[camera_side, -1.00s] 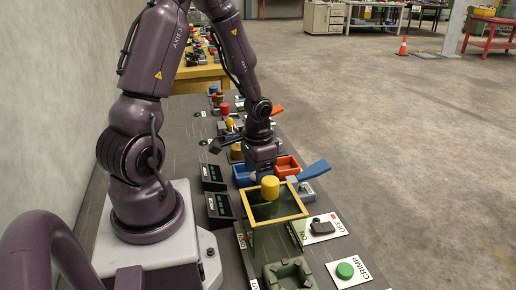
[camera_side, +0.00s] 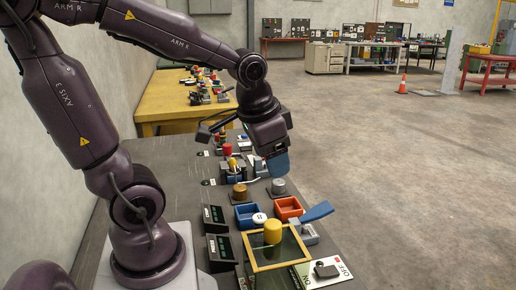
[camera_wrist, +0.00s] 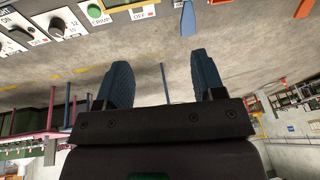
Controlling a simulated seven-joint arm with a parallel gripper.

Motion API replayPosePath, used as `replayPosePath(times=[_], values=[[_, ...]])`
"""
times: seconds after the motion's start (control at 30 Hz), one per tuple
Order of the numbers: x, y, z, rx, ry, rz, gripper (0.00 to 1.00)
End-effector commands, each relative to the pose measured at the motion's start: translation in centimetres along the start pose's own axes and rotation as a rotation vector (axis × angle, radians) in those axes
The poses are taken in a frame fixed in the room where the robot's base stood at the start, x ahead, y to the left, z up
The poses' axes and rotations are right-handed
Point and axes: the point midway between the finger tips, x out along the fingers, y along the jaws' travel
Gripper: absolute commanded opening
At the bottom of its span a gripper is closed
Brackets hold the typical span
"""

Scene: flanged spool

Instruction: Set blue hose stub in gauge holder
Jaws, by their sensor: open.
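My gripper (camera_side: 277,165) is raised above the bench, tilted, beyond the blue and orange trays. In the wrist view its two dark blue fingers (camera_wrist: 162,82) are spread apart with nothing between them. I cannot pick out the blue hose stub or the gauge holder with certainty. A brown-topped spool piece (camera_side: 240,190) and a grey one (camera_side: 278,187) stand on the bench below my gripper. A yellow spool (camera_side: 272,232) stands at the glass-topped frame (camera_side: 249,255).
A blue tray (camera_side: 240,222) with a white disc (camera_side: 259,218) in or over it sits beside an orange tray (camera_side: 288,203). A blue paddle (camera_side: 317,212) sticks out to the right. Black meters (camera_side: 217,247) line the left. Several small parts crowd the bench beyond.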

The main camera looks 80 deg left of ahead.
Motion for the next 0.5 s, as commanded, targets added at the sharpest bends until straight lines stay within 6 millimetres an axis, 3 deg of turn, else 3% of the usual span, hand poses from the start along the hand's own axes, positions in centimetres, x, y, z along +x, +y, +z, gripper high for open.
replayPosePath(times=[0.03, 0.1, 0.2, 0.5], values=[[-1.8, 1.3, 0.4, 0.017, 0.060, 0.020, 0.63], [-3.4, 2.5, 1.0, 0.023, 0.115, 0.052, 0.63], [-5.0, 3.6, 1.9, 0.030, 0.168, 0.098, 0.63], [-6.1, 4.5, 2.7, 0.032, 0.205, 0.141, 0.63]])
